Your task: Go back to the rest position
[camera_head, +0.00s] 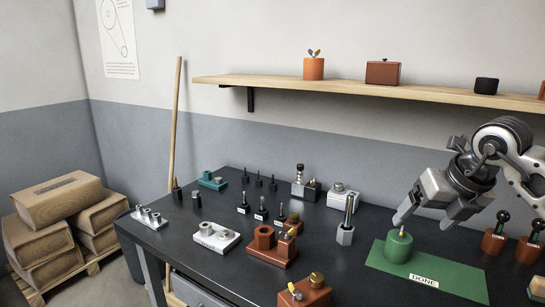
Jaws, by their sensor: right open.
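My right gripper (425,220) comes in from the right and hangs over the green mat (456,275), which is labelled DONE. Its two fingers are apart and nothing shows between them. A green cylindrical canister (398,247) with a small knob stands upright on the mat, just below the left fingertip. I cannot tell whether that fingertip touches the knob. My left gripper is not in view.
The dark table (335,265) holds a rust-brown block with cylinders (270,252), a white block (216,238), a hexagonal holder (345,235) and several small black-handled pieces. Rust-brown pots (492,242) stand right of the mat. A wooden shelf (400,88) runs along the wall.

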